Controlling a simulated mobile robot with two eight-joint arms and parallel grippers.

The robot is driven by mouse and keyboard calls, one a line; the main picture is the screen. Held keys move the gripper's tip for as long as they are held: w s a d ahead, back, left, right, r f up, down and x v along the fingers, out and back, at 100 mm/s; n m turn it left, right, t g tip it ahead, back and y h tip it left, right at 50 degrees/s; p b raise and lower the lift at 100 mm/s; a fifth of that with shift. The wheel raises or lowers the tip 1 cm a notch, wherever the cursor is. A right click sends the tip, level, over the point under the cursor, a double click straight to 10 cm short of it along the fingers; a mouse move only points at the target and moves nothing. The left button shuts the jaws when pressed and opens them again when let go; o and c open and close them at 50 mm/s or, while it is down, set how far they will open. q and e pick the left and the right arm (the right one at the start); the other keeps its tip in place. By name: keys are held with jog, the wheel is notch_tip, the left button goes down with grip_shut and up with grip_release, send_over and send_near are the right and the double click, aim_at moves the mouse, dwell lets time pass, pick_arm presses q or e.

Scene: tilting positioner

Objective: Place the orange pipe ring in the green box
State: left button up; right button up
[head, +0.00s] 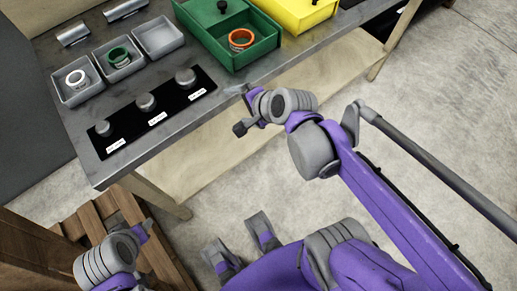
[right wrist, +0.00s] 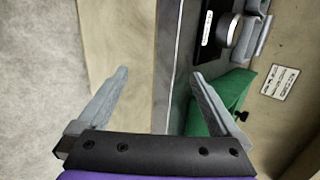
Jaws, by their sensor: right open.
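The orange pipe ring (head: 241,39) lies inside the green box (head: 256,56), in its front open part. Above it in the head view, the box has a green lid-like panel with a black knob. My right gripper (head: 241,110) is open and empty, just off the table's front edge and below the box in the picture. In the right wrist view its two fingers (right wrist: 160,80) are spread, with the table edge behind them. Part of the green box (right wrist: 208,116) shows behind the right-hand finger.
A yellow box (head: 300,14) stands right of the green one. A wooden pallet (head: 150,260) lies below.

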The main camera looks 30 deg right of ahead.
jog(key=s+f+n+g+h, duration=0.1)
jog(key=s+f+n+g, duration=0.1)
jog(key=s+n, duration=0.3)
jog(key=s+a+f+n+g+h, duration=0.1)
jog(key=s+f+n, duration=0.4)
jog(key=n, duration=0.6)
jog(key=shift+s+a+f+n+g, duration=0.25)
jog(key=shift+s+n+g, duration=0.2)
jog(key=shift+s, duration=0.35)
